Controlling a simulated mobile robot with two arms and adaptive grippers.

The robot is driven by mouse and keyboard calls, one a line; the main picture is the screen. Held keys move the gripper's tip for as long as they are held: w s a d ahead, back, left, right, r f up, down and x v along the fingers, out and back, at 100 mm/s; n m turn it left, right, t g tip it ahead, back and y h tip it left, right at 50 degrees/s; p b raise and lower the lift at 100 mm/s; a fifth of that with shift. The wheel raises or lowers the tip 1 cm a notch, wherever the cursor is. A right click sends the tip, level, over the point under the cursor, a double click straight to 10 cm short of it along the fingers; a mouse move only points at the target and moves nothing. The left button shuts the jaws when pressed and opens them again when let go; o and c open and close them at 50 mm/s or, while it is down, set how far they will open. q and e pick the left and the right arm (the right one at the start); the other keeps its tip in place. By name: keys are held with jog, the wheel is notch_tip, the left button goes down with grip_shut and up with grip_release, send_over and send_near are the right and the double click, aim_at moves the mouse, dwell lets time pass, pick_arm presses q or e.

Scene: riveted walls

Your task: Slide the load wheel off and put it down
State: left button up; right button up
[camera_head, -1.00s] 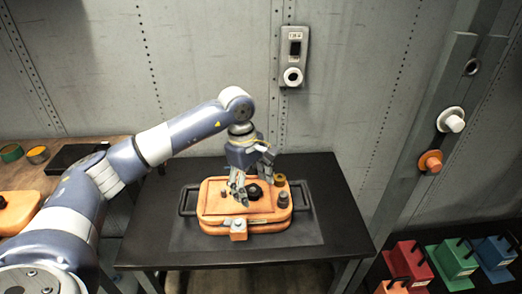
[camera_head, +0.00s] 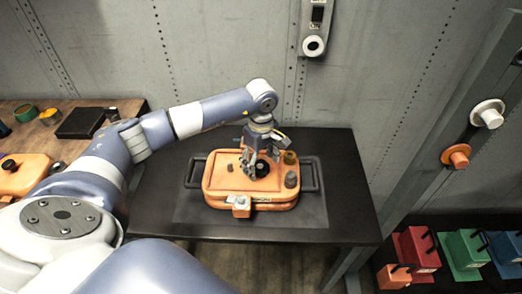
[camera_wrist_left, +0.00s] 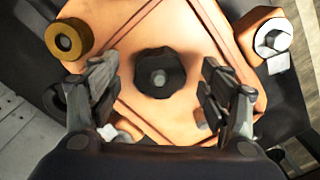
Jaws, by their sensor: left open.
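The load wheel appears to be the dark lobed wheel (camera_wrist_left: 178,72) on the orange case (camera_head: 225,185). It sits around a short grey stud in the wrist view, and it also shows in the head view (camera_head: 263,168). My left gripper (camera_head: 254,169) points down over the case. In the wrist view its two fingers (camera_wrist_left: 160,66) are open, one on each side of the wheel, with clear gaps. I cannot tell the exact fingertip height. My right gripper is not in view.
The case, with black side handles, sits on a black table (camera_head: 340,205). A brass ring (camera_wrist_left: 67,39) and a bolt block (camera_wrist_left: 271,40) stand near the wheel. Bare tabletop lies around the case. Coloured blocks (camera_head: 462,250) stand at lower right.

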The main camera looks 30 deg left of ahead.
pick_arm(q)
jog(key=shift+f, duration=0.45)
jog(key=c, duration=1.4)
jog(key=o, duration=0.6)
jog(key=c, duration=0.9)
grip_shut()
jog(key=shift+r+p, duration=0.35)
jog(key=shift+r, duration=0.2)
jog(key=shift+r+p, duration=0.6)
jog(key=shift+r, duration=0.45)
jog(key=shift+r+p, duration=0.45)
jog(key=shift+r, duration=0.5)
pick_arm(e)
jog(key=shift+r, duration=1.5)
